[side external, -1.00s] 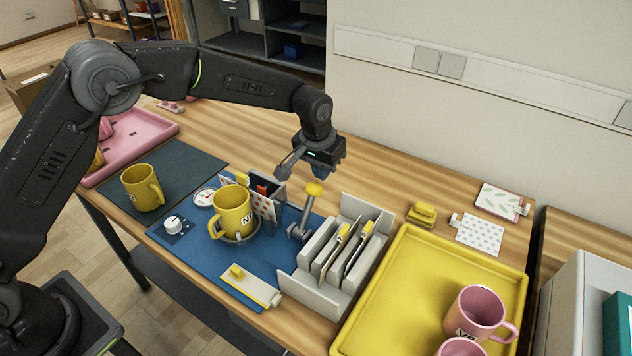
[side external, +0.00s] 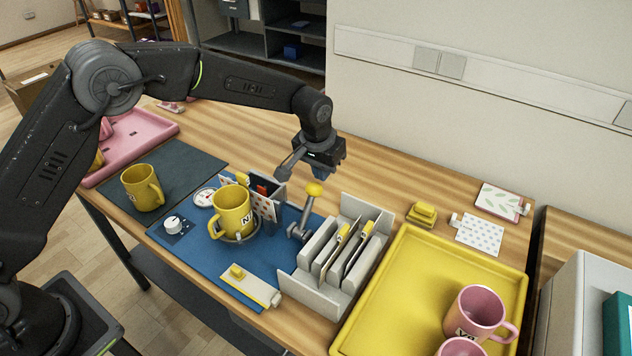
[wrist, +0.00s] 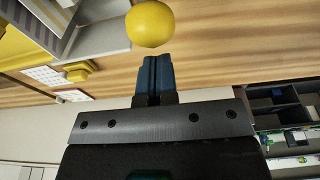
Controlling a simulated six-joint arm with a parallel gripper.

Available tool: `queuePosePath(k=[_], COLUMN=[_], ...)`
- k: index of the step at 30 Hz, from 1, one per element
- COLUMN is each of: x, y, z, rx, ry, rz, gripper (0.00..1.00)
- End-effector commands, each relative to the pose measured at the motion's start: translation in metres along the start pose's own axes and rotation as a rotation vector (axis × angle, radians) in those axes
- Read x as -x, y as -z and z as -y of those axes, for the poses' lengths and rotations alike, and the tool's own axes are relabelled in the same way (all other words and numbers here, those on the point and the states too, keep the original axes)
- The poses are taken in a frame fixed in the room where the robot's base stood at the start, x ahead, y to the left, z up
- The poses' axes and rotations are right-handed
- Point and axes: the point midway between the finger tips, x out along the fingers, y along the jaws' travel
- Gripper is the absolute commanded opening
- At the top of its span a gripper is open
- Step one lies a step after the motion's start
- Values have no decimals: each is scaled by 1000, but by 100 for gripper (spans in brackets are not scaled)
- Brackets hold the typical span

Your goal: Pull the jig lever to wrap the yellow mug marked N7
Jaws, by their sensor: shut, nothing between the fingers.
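The yellow mug (side external: 231,210) marked with dark lettering, which reads as N and a partly seen digit, stands upright in the jig on the blue mat (side external: 190,252). A patterned wrap sheet (side external: 265,206) stands beside it in the jig. The jig lever (side external: 308,207) stands nearly upright right of the mug, with a yellow knob (side external: 315,188) on top. My gripper (side external: 322,172) is just above and behind the knob, its fingers shut and empty. In the wrist view the knob (wrist: 149,24) is just beyond the shut fingertips (wrist: 154,62), with no clear contact.
A grey rack (side external: 322,262) with upright sheets stands right of the lever. The yellow tray (side external: 400,290) with pink mugs (side external: 478,312) is further right. Another yellow mug (side external: 142,187) stands on the dark mat (side external: 190,165) at left. Bare table lies behind the lever.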

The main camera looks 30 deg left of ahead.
Motion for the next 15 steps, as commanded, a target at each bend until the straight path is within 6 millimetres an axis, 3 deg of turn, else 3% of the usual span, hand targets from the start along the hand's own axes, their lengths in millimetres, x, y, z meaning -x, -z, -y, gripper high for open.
queuePosePath(k=[15], x=[-21], y=[-5], z=[0], rx=[0], ry=[1], rz=[5], gripper=[0])
